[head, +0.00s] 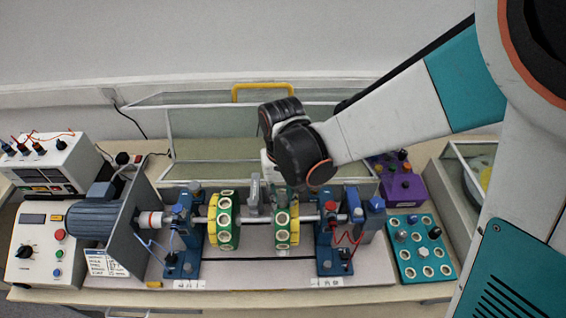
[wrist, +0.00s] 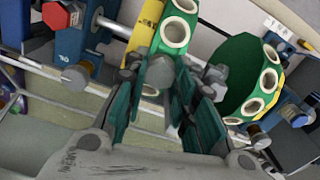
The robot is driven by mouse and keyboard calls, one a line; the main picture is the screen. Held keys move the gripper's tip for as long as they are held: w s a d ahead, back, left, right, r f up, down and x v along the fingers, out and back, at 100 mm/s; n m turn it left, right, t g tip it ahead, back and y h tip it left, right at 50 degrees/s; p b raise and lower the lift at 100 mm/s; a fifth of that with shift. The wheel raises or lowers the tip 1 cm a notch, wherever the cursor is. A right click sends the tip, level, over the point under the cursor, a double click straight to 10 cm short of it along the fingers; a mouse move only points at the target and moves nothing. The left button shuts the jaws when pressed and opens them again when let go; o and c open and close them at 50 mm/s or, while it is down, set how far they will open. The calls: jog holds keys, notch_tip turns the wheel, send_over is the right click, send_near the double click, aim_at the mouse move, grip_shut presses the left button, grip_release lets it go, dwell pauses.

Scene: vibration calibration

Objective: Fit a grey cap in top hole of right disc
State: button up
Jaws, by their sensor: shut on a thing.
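The right disc (head: 282,237), green and yellow with cream-ringed holes, stands upright on the shaft. It also shows at the top of the wrist view (wrist: 158,73). My gripper (head: 284,196) is directly above this disc, its fingers pointing down at the rim. In the wrist view my gripper (wrist: 172,82) has its teal fingers close around the near end of the disc.
The left disc (head: 224,238) shares the shaft. Blue bearing stands (head: 184,262) and (head: 333,264) flank the discs. A teal cap tray (head: 408,275) lies at the right. A clear guard with a yellow handle (head: 262,87) stands behind. A motor (head: 92,220) is at the left.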

jog(key=shift+f, duration=0.3)
jog(key=o, duration=0.7)
jog(key=shift+r, duration=0.1)
